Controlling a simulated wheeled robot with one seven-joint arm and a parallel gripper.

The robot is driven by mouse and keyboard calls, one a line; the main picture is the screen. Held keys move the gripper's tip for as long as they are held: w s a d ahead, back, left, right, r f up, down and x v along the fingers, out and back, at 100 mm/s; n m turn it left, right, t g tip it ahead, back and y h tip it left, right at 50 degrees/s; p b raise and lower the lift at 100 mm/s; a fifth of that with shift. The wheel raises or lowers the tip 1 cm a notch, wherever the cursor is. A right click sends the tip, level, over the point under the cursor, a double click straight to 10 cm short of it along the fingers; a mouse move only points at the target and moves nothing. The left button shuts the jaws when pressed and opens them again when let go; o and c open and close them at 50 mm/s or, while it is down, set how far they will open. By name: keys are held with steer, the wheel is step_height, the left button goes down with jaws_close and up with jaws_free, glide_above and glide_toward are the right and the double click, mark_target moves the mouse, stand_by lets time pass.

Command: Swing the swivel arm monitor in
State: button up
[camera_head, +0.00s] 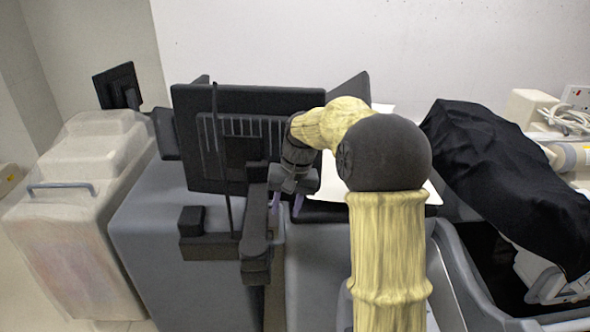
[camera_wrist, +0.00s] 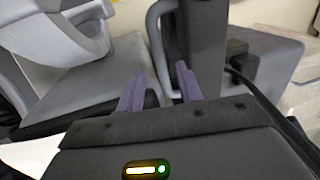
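The swivel arm monitor (camera_head: 235,115) is a dark flat screen with its slatted back toward the head camera. Its jointed black arm (camera_head: 256,232) hangs below and in front of it. My gripper (camera_head: 288,202) is just right of this arm, with its purple fingers pointing down. In the wrist view the fingers of my gripper (camera_wrist: 160,72) stand apart. A grey looped handle (camera_wrist: 153,38) beside a dark upright post (camera_wrist: 205,45) shows between and beyond the fingertips. I cannot tell whether the fingers are around the handle or touching it.
A covered cart (camera_head: 75,215) with a grey bar handle stands at the left, and a small dark screen (camera_head: 118,86) is behind it. A grey cabinet (camera_head: 165,240) is under the monitor. Black cloth (camera_head: 500,165) covers equipment at the right. A white wall closes the back.

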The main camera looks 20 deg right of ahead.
step_height(320, 180, up, 14)
steer(key=d+b, duration=0.1)
steer(key=d, duration=0.1)
steer(key=shift+s+d+f, duration=0.2)
steer(key=shift+s+d, duration=0.05)
steer(key=shift+s, duration=0.1)
steer(key=s+a+f+n+t+h+b, duration=0.1)
steer(key=s+a+f, duration=0.1)
steer(key=s+f, duration=0.8)
steer(key=s+a+f+n+t+h+b, duration=0.1)
steer(key=s+a+f+b, duration=0.1)
steer(key=s+f, duration=0.9)
step_height(320, 180, down, 6)
steer(key=shift+n, duration=0.4)
steer(key=shift+w, duration=0.15)
